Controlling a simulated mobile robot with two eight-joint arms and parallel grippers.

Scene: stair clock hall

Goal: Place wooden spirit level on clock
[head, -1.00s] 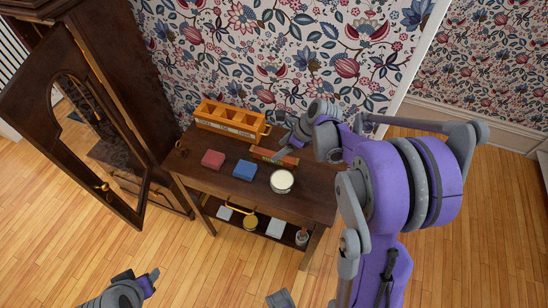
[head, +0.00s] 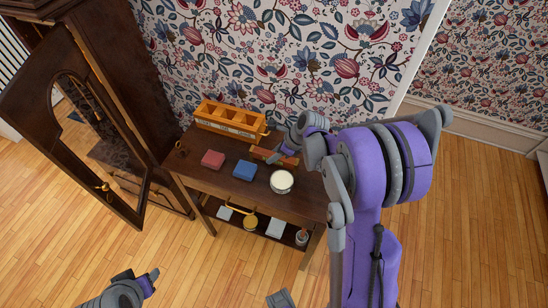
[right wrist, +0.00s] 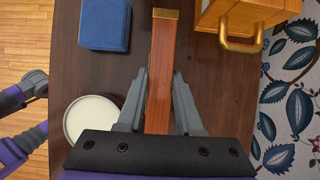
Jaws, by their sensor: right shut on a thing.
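The wooden spirit level (head: 261,154) lies across the dark table, reddish-brown with a brass end; it also shows in the right wrist view (right wrist: 162,60). My right gripper (head: 279,157) is shut on it, with the fingers (right wrist: 160,100) on both long sides. The wrist hides part of it in the head view. The tall dark wooden clock (head: 125,80) stands at the left with its glazed door open. My left gripper (head: 150,279) is low at the left, away from the table, and its jaw state is unclear.
On the table are an orange compartment caddy (head: 230,117), a red box (head: 212,159), a blue box (head: 244,170) and a white-topped round tin (head: 281,181). The lower shelf holds several items. The open clock door (head: 128,198) reaches out over clear floor.

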